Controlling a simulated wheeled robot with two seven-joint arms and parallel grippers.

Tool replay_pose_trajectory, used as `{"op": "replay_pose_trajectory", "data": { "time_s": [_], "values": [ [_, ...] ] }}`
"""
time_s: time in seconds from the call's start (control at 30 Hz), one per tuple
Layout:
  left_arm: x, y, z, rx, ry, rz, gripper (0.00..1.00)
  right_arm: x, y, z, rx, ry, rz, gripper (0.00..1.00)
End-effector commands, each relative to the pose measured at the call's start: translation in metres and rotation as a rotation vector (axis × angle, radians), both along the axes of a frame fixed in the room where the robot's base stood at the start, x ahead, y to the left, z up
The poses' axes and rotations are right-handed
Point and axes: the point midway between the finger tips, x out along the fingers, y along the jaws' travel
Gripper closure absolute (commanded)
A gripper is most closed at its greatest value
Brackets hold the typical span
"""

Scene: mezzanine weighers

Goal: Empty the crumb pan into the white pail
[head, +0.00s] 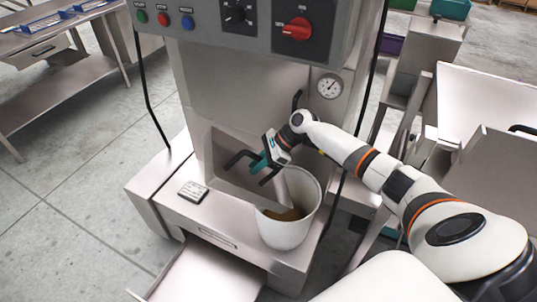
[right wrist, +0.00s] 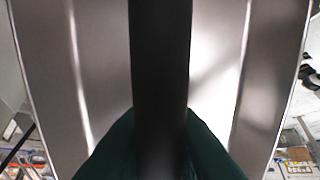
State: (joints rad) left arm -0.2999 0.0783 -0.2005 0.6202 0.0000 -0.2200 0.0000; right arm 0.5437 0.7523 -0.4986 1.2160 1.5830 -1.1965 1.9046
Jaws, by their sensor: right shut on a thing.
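The white pail (head: 304,235) stands upright on the machine's steel ledge, with brown material (head: 288,214) inside it. My right gripper (head: 262,165), with teal fingers, is shut on the black handle (head: 238,158) just behind and left of the pail. The handle seems to belong to the steel crumb pan (head: 232,183), whose outline blends with the machine; its exact tilt and any contents cannot be told. In the right wrist view the black handle runs between the fingers, with the steel pan (right wrist: 95,70) behind it. My left gripper is not in view.
The steel machine has a control panel (head: 255,30) overhead and a dial gauge (head: 329,86). A small dark-and-white plate (head: 193,191) lies on the ledge left of the pail. A steel tray or chute (head: 205,272) juts out below. Steel bins (head: 490,105) stand at right.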

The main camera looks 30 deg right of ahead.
Motion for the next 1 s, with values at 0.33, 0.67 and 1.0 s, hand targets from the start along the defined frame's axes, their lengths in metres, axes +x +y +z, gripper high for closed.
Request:
{"op": "replay_pose_trajectory", "data": {
  "time_s": [0.33, 0.67, 1.0],
  "values": [
    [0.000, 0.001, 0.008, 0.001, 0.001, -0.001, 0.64, 0.014, 0.031, -0.016, -0.268, 0.113, -0.001, 1.00],
    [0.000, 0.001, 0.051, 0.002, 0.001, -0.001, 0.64, 0.021, 0.047, -0.029, -0.519, 0.221, 0.002, 1.00],
    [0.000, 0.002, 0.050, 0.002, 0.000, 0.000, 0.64, 0.024, 0.054, -0.045, -0.700, 0.299, -0.001, 1.00]
  ]
}}
